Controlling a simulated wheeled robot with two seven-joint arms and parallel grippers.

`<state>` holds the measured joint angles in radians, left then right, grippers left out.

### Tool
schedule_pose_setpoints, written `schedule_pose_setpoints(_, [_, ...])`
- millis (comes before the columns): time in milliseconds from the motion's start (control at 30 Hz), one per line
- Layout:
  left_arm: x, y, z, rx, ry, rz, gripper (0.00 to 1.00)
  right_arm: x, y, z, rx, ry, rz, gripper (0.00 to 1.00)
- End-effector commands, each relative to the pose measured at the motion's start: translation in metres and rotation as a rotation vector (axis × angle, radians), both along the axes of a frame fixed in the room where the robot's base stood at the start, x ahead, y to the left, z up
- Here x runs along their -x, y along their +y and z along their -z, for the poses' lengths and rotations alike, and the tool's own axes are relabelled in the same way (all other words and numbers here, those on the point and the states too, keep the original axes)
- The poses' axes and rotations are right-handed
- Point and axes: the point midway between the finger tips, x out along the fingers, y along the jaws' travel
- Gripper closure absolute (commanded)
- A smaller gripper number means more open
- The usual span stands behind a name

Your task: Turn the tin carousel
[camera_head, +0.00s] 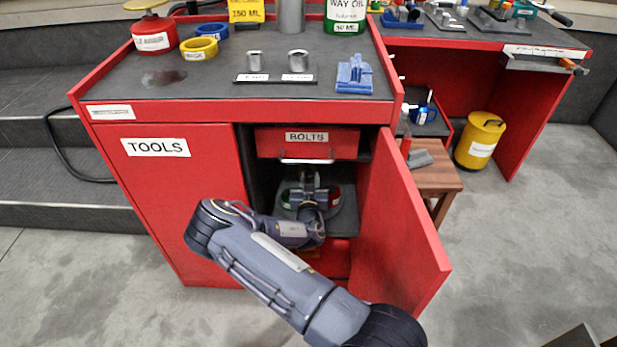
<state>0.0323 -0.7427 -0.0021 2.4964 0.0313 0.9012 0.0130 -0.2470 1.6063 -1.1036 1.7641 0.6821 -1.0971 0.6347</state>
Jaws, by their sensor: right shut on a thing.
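The tin carousel (346,214) is a round grey turntable inside the open right-hand compartment of the red cabinet, below the BOLTS drawer. A green tin (290,197) shows on its left side and a red tin (334,197) on its right side. My right arm reaches in from the lower right. My right gripper (307,179) is over the middle of the carousel, shut on a part of it. The exact contact is small and partly hidden by my wrist, which also covers the front of the turntable. My left gripper is out of view.
The cabinet door (400,225) stands open to the right, close beside my right forearm. The BOLTS drawer (306,145) and its handle are just above my gripper. The TOOLS door (170,190) is shut. A wooden stool (436,180) and a yellow can (480,140) stand farther right.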

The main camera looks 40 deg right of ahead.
Motion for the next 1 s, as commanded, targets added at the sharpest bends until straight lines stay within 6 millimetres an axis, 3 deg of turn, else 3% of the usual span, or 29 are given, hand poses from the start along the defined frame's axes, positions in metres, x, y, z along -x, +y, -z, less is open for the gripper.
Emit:
schedule_pose_setpoints(533, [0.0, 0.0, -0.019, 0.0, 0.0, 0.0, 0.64, 0.004, -0.006, -0.001, 0.0, -0.002, -0.25, 1.0])
schedule_pose_setpoints(1000, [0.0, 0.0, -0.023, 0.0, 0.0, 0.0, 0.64, 0.004, -0.007, -0.001, 0.002, -0.003, -0.348, 1.0])
